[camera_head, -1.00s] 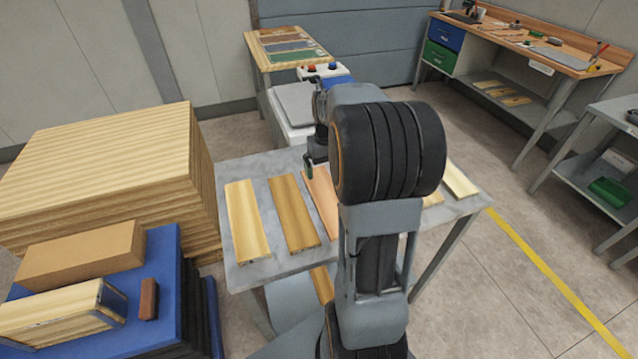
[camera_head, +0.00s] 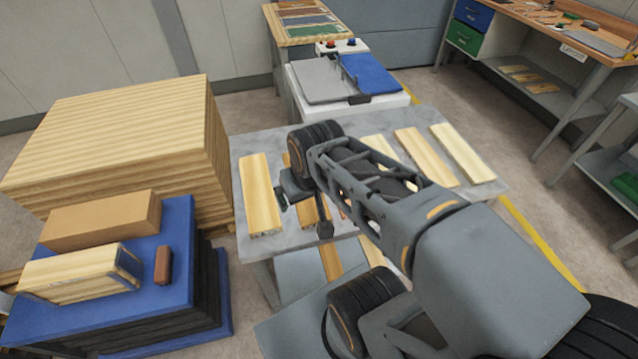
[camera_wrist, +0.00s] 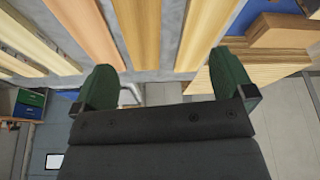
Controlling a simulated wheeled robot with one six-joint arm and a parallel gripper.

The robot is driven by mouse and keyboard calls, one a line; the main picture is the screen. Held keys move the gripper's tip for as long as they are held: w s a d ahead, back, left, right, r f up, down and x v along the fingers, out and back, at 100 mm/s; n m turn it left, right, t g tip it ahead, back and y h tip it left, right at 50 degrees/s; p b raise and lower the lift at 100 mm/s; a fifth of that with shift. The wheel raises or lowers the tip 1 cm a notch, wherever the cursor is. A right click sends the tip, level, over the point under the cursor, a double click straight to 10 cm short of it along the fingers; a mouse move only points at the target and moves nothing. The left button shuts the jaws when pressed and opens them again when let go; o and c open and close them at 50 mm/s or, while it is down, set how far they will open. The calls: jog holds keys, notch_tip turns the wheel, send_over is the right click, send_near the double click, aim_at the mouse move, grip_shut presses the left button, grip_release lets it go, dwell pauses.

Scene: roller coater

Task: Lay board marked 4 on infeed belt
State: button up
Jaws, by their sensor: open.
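Several wooden boards lie side by side on a grey table (camera_head: 240,142). The leftmost board (camera_head: 260,190) is pale yellow; the second board (camera_head: 309,207) is darker and partly hidden by my arm. Paler boards (camera_head: 425,157) lie to the right. No number is readable, so I cannot tell which is marked 4. My gripper (camera_head: 303,213) is open and empty above the left boards. In the wrist view its green fingers (camera_wrist: 166,80) stand apart, with a brown board (camera_wrist: 138,30) between their directions. Behind the table is a machine with a grey panel (camera_head: 318,83) and blue surface (camera_head: 371,75); which is the infeed belt is unclear.
A large wooden stack (camera_head: 110,130) stands left of the table. In front of it, a blue-topped stack (camera_head: 180,240) carries a brown box (camera_head: 100,220), a wooden block and a small red-brown block. A workbench (camera_head: 560,35) stands at the back right.

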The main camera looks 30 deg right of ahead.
jog(key=w+d+f+m+g+b, duration=0.1)
jog(key=w+d+g, duration=0.1)
jog(key=w+d, duration=0.55)
jog(key=w+d+f+m+g+b, duration=0.15)
jog(key=w+d, duration=0.25)
jog(key=d, duration=0.6)
notch_tip(320, 180, down, 8)
jog(key=shift+r, duration=0.1)
jog(key=shift+w+f, duration=0.15)
jog(key=shift+f, duration=2.35)
jog(key=shift+c, duration=0.2)
jog(key=c, duration=0.8)
jog(key=shift+r, duration=0.15)
